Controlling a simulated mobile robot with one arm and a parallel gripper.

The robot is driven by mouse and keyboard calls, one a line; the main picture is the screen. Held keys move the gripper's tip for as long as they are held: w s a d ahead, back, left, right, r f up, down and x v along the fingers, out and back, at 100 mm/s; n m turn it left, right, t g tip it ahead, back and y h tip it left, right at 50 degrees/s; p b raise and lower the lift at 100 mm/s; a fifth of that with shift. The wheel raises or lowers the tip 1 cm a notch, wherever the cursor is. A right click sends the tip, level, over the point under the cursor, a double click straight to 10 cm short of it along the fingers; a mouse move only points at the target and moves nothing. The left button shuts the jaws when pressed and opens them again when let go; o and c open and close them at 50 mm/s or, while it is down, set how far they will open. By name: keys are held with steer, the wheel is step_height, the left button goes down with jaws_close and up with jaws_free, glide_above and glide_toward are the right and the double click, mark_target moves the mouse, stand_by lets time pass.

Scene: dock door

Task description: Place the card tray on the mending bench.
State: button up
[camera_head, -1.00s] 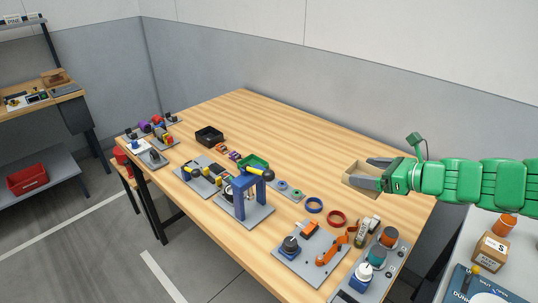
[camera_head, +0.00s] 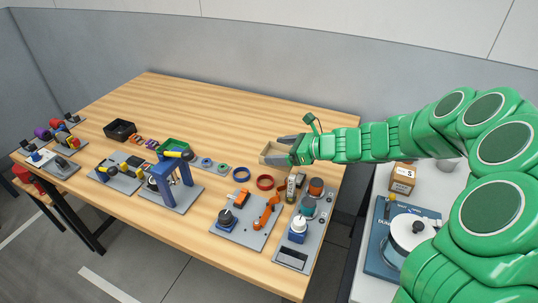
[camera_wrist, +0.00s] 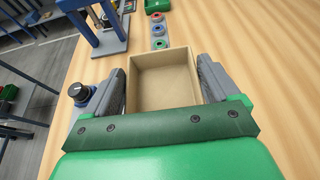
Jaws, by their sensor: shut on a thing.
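The card tray (camera_wrist: 163,85) is an open, empty, tan box between the two grey fingers of my gripper (camera_wrist: 165,84) in the wrist view. My gripper is shut on its side walls. In the head view the tray (camera_head: 270,152) shows at the end of my gripper (camera_head: 284,150), over the right part of the wooden bench (camera_head: 215,110). I cannot tell whether the tray touches the bench top or hangs just above it.
The back half is clear. A cardboard box (camera_head: 402,177) stands on the white surface at right.

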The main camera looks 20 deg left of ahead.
mark_target(273, 149)
steer(key=shift+w+a+f, duration=0.9)
steer(key=shift+w+f, duration=0.35)
steer(key=shift+w, duration=0.1)
steer(key=shift+w+a+f, duration=0.9)
steer(key=shift+w+f, duration=0.4)
steer(key=shift+w+a+f, duration=0.9)
steer(key=shift+w+f, duration=0.35)
steer(key=shift+w, duration=0.1)
steer(key=shift+w+a+f, duration=0.1)
steer(key=shift+w+f, duration=0.05)
steer(key=shift+f, duration=1.7)
steer(key=shift+f, duration=0.1)
steer(key=o, duration=0.8)
steer(key=v, duration=1.2)
steer(key=shift+r, duration=0.2)
